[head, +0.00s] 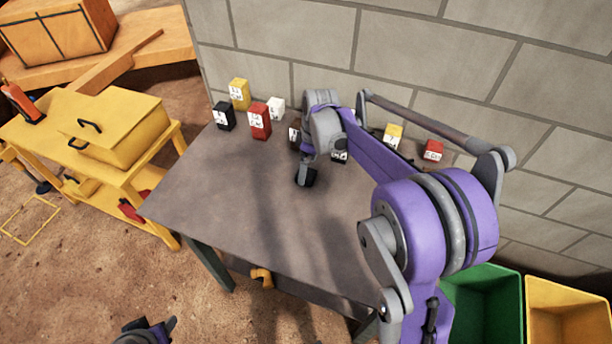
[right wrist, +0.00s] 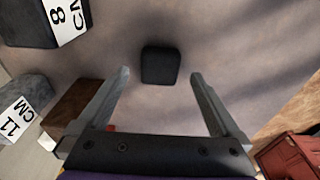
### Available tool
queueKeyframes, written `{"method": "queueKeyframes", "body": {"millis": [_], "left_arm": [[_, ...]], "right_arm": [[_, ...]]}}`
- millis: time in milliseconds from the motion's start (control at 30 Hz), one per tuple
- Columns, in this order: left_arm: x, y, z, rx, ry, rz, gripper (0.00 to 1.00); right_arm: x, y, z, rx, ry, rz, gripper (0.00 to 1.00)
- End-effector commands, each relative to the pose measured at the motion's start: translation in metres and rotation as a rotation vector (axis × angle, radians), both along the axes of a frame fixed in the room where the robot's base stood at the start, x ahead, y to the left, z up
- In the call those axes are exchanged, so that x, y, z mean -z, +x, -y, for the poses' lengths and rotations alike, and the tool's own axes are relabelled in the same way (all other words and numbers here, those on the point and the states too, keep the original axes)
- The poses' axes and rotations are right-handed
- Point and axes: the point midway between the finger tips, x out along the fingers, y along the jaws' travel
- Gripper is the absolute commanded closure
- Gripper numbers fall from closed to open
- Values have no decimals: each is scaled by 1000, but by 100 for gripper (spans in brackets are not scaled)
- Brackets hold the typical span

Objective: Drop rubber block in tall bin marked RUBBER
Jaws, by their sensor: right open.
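The rubber block is probably the small black block (right wrist: 160,65) on the table, seen in the right wrist view just ahead of the fingertips, between their lines. My right gripper (right wrist: 160,74) is open and empty, pointing down over the table. In the head view the right gripper (head: 303,168) shows small, with a dark shape at its tips. Whether it touches the block I cannot tell. Part of my left gripper (head: 150,331) shows at the bottom edge of the head view; its jaws are unclear. No marking RUBBER is readable on any bin.
A green bin (head: 485,272) and a yellow bin (head: 568,284) stand right of the table (head: 215,190). Several numbered blocks, such as a red one (head: 259,121) and a black one (head: 224,116), line the table's back by the wall. The table's front left is clear.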

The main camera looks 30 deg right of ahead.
Motion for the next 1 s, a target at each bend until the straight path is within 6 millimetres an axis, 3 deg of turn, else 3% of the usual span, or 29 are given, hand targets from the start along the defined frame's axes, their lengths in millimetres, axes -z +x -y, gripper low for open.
{"method": "queueKeyframes", "body": {"millis": [200, 467, 1000], "left_arm": [[0, 0, 0, 0, 0, 0, 50], [0, 0, 0, 0, 0, 0, 50], [0, 0, 0, 0, 0, 0, 50]], "right_arm": [[27, 3, -3, 0, 0, 0, 0], [30, 3, -3, 0, 0, 0, 0], [29, 3, -3, 1, 0, 0, 97]]}}
